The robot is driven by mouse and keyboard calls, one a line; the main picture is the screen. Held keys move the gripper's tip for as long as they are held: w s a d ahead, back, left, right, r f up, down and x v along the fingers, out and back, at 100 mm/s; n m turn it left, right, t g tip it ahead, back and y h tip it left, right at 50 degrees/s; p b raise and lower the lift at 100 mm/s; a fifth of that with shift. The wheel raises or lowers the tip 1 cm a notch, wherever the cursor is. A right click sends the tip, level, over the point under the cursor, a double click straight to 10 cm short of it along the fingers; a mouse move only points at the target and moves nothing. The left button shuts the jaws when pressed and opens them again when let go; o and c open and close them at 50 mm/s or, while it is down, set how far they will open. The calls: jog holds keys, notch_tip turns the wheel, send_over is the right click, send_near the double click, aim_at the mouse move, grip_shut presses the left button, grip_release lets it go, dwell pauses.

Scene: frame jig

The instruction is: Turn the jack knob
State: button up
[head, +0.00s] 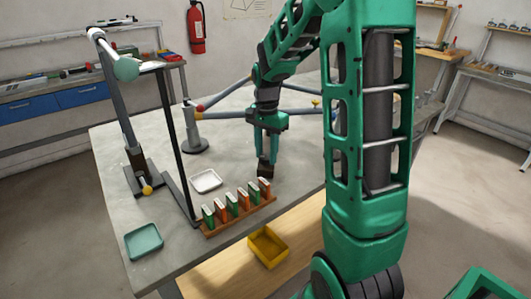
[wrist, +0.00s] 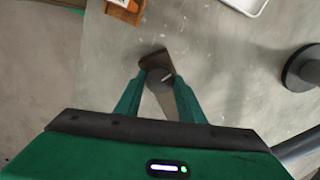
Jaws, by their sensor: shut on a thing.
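My gripper (head: 267,155) reaches down over the grey table, just behind the right end of a wooden rack. In the wrist view, its two green fingers (wrist: 160,80) are closed on a round dark grey knob (wrist: 161,75) with a short white mark on its face. A brown, flat-edged part (wrist: 154,59) sits right beside the knob. In the head view the fingers hide most of the knob, and only a dark brown piece shows below them. The knob's turn angle is hard to judge beyond the white mark.
The rack (head: 240,218) holds several green and orange upright pieces. A white tray (head: 206,181), a teal tray (head: 144,242) and a black post (head: 176,145) stand to the left. A yellow bin (head: 267,247) sits below the table's front edge. Grey rods cross behind my gripper.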

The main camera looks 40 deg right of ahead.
aim_at(265, 156)
jog(key=shift+w+r, duration=0.15)
jog(key=shift+w, duration=0.1)
jog(key=o, duration=0.9)
jog(key=shift+o, duration=0.7)
jog(key=shift+s, duration=0.1)
notch_tip(265, 156, up, 11)
jog(key=shift+f, duration=0.2)
